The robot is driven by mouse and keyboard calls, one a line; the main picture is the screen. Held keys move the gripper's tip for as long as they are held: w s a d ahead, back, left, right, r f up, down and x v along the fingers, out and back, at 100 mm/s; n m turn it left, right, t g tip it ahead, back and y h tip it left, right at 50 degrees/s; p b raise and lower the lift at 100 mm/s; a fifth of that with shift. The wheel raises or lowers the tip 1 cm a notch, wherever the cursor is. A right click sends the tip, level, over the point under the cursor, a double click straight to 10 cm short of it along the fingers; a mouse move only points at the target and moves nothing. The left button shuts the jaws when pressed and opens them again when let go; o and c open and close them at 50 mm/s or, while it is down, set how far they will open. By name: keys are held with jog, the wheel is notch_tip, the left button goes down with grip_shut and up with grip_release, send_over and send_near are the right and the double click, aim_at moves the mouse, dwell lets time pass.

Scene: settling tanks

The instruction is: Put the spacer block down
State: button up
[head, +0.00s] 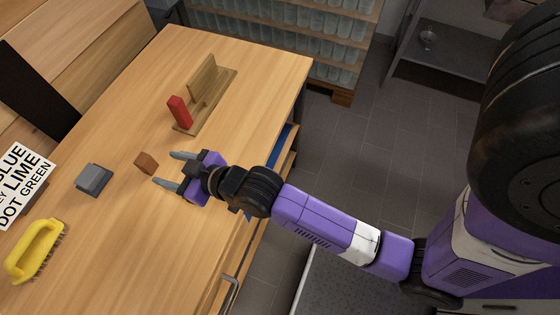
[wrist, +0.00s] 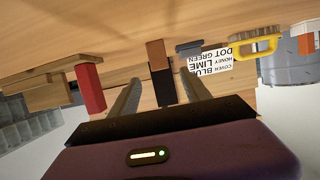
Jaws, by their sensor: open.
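A small brown block (head: 146,162), which looks like the spacer block, rests on the wooden table (head: 250,62). My gripper (head: 172,169) is open and empty, with its fingertips a little to the right of the block in the head view. In the wrist view, which is upside down, the brown block (wrist: 155,52) shows ahead, beyond and between the two fingers of my gripper (wrist: 160,82). The fingers do not touch it.
A red block (head: 179,112) stands at a wooden stand (head: 203,85). A grey block (head: 94,179), a yellow brush (head: 36,250) and a printed sign (head: 22,185) lie at left. The table between the brown block and the stand is clear.

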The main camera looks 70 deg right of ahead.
jog(key=s, duration=0.4)
jog(key=s+f, duration=0.1)
jog(key=s, duration=0.1)
jog(key=shift+s+a+f, duration=0.1)
jog(key=shift+s+a, duration=0.25)
jog(key=f+v, duration=0.2)
jog(key=v, duration=1.5)
jog(key=shift+s+d+m+t, duration=0.2)
jog(key=shift+s+m+t, duration=0.1)
jog(key=shift+s, duration=0.3)
jog(key=s+r, duration=0.6)
jog(key=shift+s+d, duration=0.3)
jog(key=shift+s, duration=0.05)
jog(key=shift+c, duration=0.4)
jog(key=shift+f, duration=0.1)
